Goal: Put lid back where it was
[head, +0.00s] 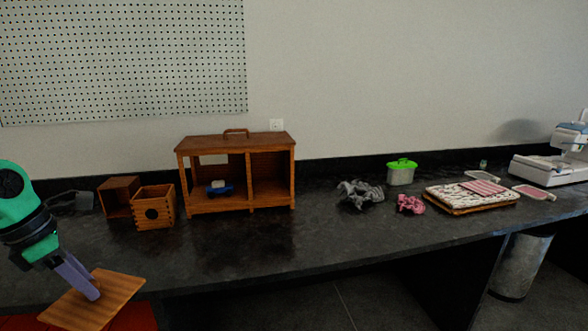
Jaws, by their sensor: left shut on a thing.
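The lid (115,290) is a flat, square wooden board at the lower left of the head view. My left gripper (90,288) is shut on it from above and holds it, slightly tilted, near the counter's front edge. A wooden box (153,209) with a dark round spot on its front stands on the counter, up and to the right of the lid. A second wooden box (118,196) lies behind it to the left, with its dark inside facing forward. My right gripper is not in view.
A wooden cabinet with a handle (250,142) holds a blue object (219,187). To its right are grey cloth (362,194), pink cloth (411,204), a green-lidded container (401,173), folded fabric (462,196) and a sewing machine (549,169). The counter front before the cabinet is clear.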

